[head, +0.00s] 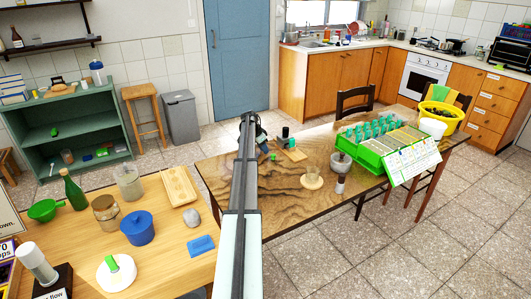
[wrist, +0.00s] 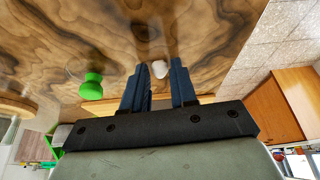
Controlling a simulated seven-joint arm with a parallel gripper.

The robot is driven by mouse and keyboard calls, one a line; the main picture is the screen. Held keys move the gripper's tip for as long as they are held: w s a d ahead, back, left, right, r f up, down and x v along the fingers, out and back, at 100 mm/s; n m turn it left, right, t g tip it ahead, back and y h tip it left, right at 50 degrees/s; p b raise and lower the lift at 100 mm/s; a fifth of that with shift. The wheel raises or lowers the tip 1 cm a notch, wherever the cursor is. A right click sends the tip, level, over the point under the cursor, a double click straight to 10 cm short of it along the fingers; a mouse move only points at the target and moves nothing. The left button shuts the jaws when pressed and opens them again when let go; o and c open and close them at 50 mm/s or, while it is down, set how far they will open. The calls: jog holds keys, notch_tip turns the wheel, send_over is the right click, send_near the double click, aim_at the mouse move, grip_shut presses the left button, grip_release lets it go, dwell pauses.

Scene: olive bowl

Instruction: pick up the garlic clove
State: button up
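The garlic clove (wrist: 160,69) is a small whitish lump on the wood-grained table in the wrist view. My gripper (wrist: 158,64) is open, with its two dark blue fingers apart. The clove shows between the fingertips, nearer the right one; I cannot tell whether either finger touches it. In the head view my gripper (head: 254,133) is low over the far left part of the wooden table (head: 277,185), partly hidden by my arm. I cannot make out the clove there.
A green waisted object (wrist: 91,86) stands left of the fingers in the wrist view. In the head view, a small board (head: 295,154), a grey mortar (head: 340,165) and a green crate (head: 372,150) are on the table to the right.

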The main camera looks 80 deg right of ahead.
grip_shut()
jog(key=shift+r, duration=0.1)
